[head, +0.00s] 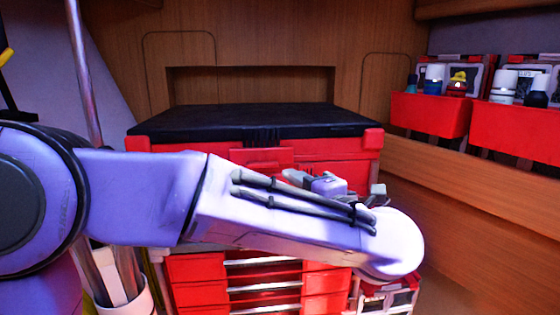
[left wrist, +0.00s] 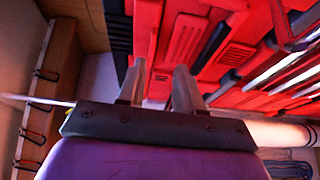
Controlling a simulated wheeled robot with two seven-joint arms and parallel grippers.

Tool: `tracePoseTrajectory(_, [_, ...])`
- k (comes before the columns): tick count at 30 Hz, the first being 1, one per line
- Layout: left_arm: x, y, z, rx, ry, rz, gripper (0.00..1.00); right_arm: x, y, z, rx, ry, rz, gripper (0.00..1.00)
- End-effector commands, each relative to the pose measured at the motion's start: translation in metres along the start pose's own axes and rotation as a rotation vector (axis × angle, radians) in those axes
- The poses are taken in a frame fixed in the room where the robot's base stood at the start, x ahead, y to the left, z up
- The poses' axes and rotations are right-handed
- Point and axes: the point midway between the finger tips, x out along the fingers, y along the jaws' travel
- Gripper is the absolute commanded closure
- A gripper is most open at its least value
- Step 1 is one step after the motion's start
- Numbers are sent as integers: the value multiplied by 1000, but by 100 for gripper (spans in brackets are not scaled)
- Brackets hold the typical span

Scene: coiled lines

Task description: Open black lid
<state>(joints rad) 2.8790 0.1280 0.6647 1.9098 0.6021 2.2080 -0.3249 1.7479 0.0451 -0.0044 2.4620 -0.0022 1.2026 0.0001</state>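The black lid (head: 250,118) lies flat and closed on top of the red tool chest (head: 340,147) in the head view. A dark latch-like piece sits at the middle of its front edge. My left arm crosses in front of the chest and hides part of its front. My left gripper (head: 292,177) is partly hidden behind that arm, close to the chest front below the lid. In the left wrist view the two fingers of my left gripper (left wrist: 159,68) stand apart with nothing between them, facing the red chest front. My right gripper is not in view.
Red drawers (head: 200,280) with bright handles are below the arm. Red wall bins (head: 430,113) with bottles hang at the right. A wooden panel with a recess (head: 250,85) stands behind the lid. A metal pole (head: 88,75) rises at the left, and a white bucket (head: 130,300) stands below.

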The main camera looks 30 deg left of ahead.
Motion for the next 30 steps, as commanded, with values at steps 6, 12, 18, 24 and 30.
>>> tracePoseTrajectory(6, [21, 6, -7, -6, 10, 9, 65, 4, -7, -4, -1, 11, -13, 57])
tracePoseTrajectory(12, [70, 5, -8, -5, 13, 5, 65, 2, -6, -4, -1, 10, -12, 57])
tracePoseTrajectory(18, [94, 5, -7, -5, 8, 8, 65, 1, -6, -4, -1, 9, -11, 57])
tracePoseTrajectory(24, [92, 7, -6, -4, 6, 13, 65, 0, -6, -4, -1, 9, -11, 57])
tracePoseTrajectory(30, [91, 7, -5, -3, 6, 13, 100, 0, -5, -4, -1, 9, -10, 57])
